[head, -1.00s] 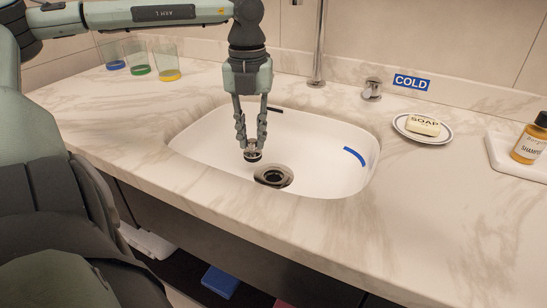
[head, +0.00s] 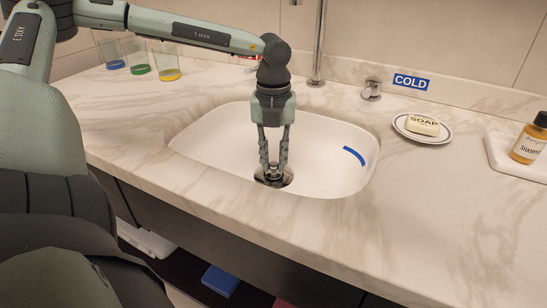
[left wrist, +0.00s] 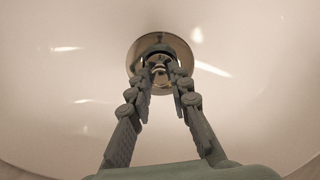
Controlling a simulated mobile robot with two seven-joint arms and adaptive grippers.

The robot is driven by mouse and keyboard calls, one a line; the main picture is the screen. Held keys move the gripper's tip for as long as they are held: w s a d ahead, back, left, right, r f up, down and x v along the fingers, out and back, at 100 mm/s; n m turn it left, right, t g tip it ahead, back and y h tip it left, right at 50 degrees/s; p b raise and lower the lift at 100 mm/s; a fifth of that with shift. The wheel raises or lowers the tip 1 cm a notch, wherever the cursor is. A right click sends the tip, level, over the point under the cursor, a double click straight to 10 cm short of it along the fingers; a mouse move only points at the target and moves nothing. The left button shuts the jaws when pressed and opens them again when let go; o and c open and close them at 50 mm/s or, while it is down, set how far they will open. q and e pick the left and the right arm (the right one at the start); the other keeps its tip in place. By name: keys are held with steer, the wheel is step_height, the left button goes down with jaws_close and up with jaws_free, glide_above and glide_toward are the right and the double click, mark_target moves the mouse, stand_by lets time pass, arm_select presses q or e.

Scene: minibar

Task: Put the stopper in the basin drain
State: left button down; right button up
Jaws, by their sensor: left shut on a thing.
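My left gripper (head: 272,172) points down into the white basin (head: 325,140), with its fingers shut on the metal stopper (head: 271,179). The stopper is at the drain (head: 287,181), whose dark opening and metal ring show around it. In the left wrist view the fingertips (left wrist: 160,72) pinch the stopper (left wrist: 158,56) over the round metal drain (left wrist: 133,58). I cannot tell whether the stopper is seated or just above the hole. My right gripper is not in view.
The tall tap (head: 318,45) rises behind the basin, beside a small cold knob (head: 372,90). Soap on a dish (head: 400,128) and a shampoo bottle (head: 529,142) stand to the right. Several glasses (head: 138,58) stand back left. The front counter is clear.

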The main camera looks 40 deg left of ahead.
mark_target(273, 163)
arm_select(q)
steer(key=shift+f, duration=0.1)
steer(key=c, duration=1.6)
jaws_free()
steer(key=shift+o, duration=1)
step_height(273, 163, up, 2)
steer(key=shift+w+r, duration=0.1)
steer(key=shift+r, duration=0.05)
step_height(273, 163, up, 10)
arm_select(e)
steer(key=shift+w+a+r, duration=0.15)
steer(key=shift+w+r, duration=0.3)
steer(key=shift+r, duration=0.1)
